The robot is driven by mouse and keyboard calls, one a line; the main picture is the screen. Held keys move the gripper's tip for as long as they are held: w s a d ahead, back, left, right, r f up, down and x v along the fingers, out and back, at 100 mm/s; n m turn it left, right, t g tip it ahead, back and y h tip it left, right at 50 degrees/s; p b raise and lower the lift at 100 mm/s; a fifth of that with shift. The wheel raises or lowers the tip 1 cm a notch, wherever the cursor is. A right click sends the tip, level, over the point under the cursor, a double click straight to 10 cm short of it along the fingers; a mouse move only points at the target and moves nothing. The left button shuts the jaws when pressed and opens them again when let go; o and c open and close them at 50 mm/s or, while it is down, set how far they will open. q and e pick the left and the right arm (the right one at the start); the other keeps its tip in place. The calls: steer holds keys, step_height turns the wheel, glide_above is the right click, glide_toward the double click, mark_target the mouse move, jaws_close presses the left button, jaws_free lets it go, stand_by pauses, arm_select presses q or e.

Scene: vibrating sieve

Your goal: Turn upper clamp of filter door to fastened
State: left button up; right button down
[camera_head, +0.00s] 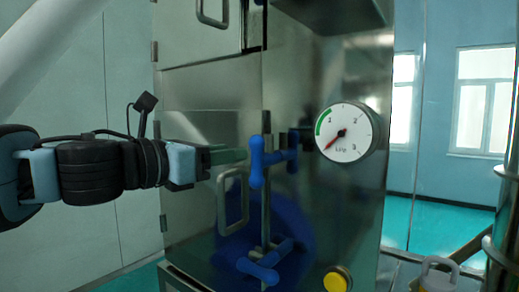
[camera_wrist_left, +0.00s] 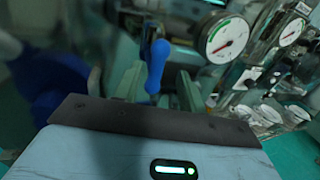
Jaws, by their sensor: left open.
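The upper clamp (camera_head: 257,162) of the filter door is a blue handle, roughly upright, on the front corner of the steel cabinet. A second blue bar (camera_head: 292,147) sits just right of it. My left gripper (camera_head: 236,156) reaches in from the left, with its fingertips close to the clamp's left side. In the left wrist view, a blue handle (camera_wrist_left: 155,66) stands in line with the gap between the open fingers of my left gripper (camera_wrist_left: 160,88). I cannot tell whether they touch it. The lower clamp (camera_head: 262,267) is blue and lies slanted below. My right gripper is out of view.
A round pressure gauge (camera_head: 345,132) is mounted close to the right of the upper clamp. A metal door handle (camera_head: 233,200) sticks out below my left gripper. A yellow button (camera_head: 337,280) is at lower right. Open floor (camera_head: 420,225) shows beyond the cabinet.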

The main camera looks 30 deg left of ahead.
mark_target(252, 152)
arm_select(q)
steer(key=shift+w+d+f+b, duration=0.1)
steer(key=shift+w+f+b, duration=0.15)
steer(key=shift+w, duration=0.35)
steer(key=b+x, duration=0.2)
steer(key=x, duration=0.3)
steer(key=shift+w, duration=0.1)
steer(key=shift+w+d+r, duration=0.15)
steer(key=shift+w+d, duration=0.05)
steer(key=shift+w, duration=0.45)
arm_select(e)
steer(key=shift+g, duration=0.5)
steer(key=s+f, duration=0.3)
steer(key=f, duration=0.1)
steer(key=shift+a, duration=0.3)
arm_select(q)
steer(key=shift+r, duration=0.1)
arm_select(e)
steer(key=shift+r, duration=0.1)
arm_select(q)
steer(key=shift+c, duration=0.3)
jaws_close()
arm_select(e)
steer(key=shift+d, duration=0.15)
